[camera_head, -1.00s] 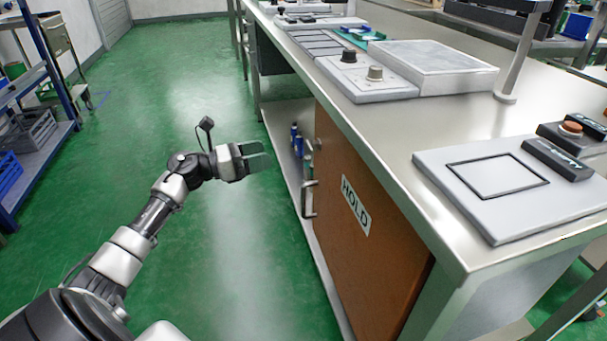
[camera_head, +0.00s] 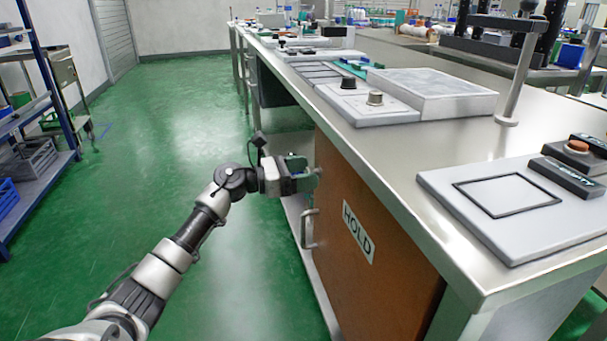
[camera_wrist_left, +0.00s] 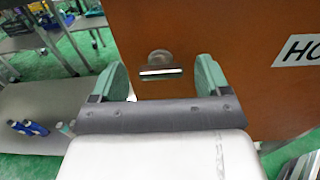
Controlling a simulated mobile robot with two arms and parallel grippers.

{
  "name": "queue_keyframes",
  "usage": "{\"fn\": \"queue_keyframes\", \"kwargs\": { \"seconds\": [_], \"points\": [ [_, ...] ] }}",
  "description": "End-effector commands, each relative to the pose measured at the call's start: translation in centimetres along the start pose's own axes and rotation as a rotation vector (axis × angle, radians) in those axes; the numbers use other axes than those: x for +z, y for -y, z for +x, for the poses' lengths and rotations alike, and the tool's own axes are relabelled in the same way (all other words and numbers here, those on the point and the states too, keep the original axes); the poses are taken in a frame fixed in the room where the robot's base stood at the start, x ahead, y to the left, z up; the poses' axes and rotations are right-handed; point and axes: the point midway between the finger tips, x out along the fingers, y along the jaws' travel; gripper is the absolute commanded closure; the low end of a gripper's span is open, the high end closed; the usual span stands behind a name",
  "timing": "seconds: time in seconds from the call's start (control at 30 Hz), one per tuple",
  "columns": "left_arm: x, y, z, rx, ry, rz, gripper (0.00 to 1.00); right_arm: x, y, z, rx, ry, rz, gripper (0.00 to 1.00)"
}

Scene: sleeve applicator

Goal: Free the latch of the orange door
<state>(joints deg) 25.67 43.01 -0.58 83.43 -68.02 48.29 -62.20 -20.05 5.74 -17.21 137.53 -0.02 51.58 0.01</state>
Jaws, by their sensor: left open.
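The orange-brown door (camera_head: 360,285) with a "HOLD" label is on the side of the steel bench. A vertical bar handle (camera_head: 308,229) is near its left edge. My left gripper (camera_head: 309,175) is at the door's upper left, above the handle, and partly covers the latch there. In the left wrist view, a small metal latch (camera_wrist_left: 160,70) with a round base shows on the door between the two green fingers of my open left gripper (camera_wrist_left: 161,80). A gap to both fingers is visible; whether they touch the latch at depth, I cannot tell. My right gripper is out of view.
The bench top (camera_head: 400,150) overhangs the door just above my gripper. The green floor to the left is clear up to a blue rack (camera_head: 45,80).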

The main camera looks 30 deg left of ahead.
Motion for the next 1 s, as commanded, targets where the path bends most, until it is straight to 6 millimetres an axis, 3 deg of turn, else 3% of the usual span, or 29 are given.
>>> {"fn": "queue_keyframes", "kwargs": {
  "seconds": [0.27,0.5,0.6,1.0],
  "points": [
    [0.0,0.0,0.1,0.000,0.000,-0.001,0.25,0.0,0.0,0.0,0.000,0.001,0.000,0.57],
    [0.0,0.0,0.1,0.000,0.000,-0.001,0.62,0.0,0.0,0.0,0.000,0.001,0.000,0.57],
    [0.0,0.0,0.1,0.000,0.000,-0.001,0.73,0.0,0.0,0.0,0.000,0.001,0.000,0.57],
    [0.2,0.0,0.1,0.000,-0.001,-0.080,0.73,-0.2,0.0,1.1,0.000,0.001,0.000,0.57]
  ]
}}
